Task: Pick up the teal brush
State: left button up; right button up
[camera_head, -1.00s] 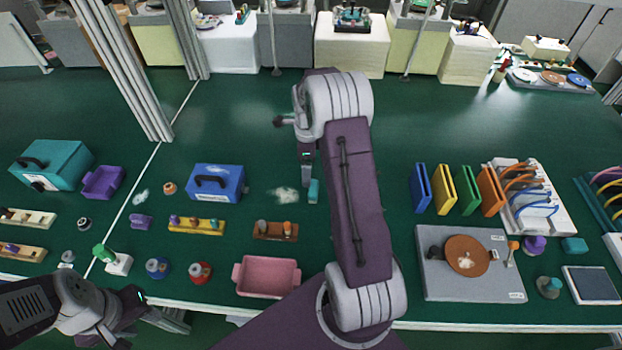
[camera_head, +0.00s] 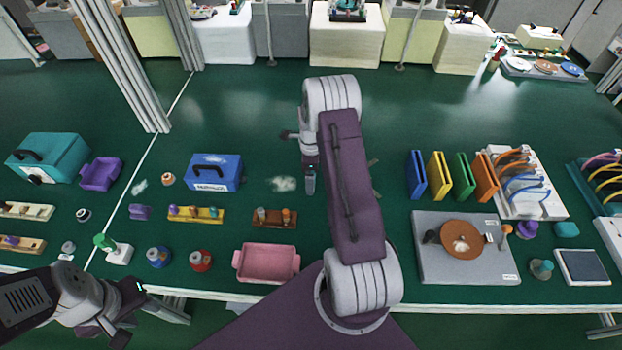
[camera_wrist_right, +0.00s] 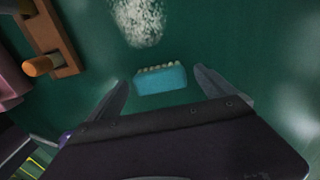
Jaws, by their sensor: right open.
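The teal brush (camera_wrist_right: 160,79) lies on the green surface in the right wrist view, its pale bristles along the edge away from me. My right gripper (camera_wrist_right: 163,88) is open, with one finger to each side of the brush and a gap on both sides. I cannot tell how high the fingertips are above the surface.
White powder (camera_head: 284,184) lies left of the right gripper. A brown rack (camera_head: 274,225) with pegs, a blue box (camera_head: 213,180) and a pink tray (camera_head: 268,278) are nearby. Coloured upright plates (camera_head: 440,178) and a grey board (camera_head: 430,270) are to the right.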

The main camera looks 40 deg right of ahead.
jog(key=shift+f, duration=0.55)
jog(key=shift+c, duration=1.3)
jog(key=c, duration=1.2)
jog(key=shift+r, duration=0.6)
notch_tip(320, 180, up, 3)
jog(key=shift+w+r, duration=0.1)
jog(key=shift+r, duration=0.05)
jog(key=s+r, duration=0.6)
jog(key=s, duration=0.5)
jog(key=shift+s+d+r, duration=0.35)
jog(key=shift+s+d, duration=0.05)
jog(key=shift+d, duration=0.05)
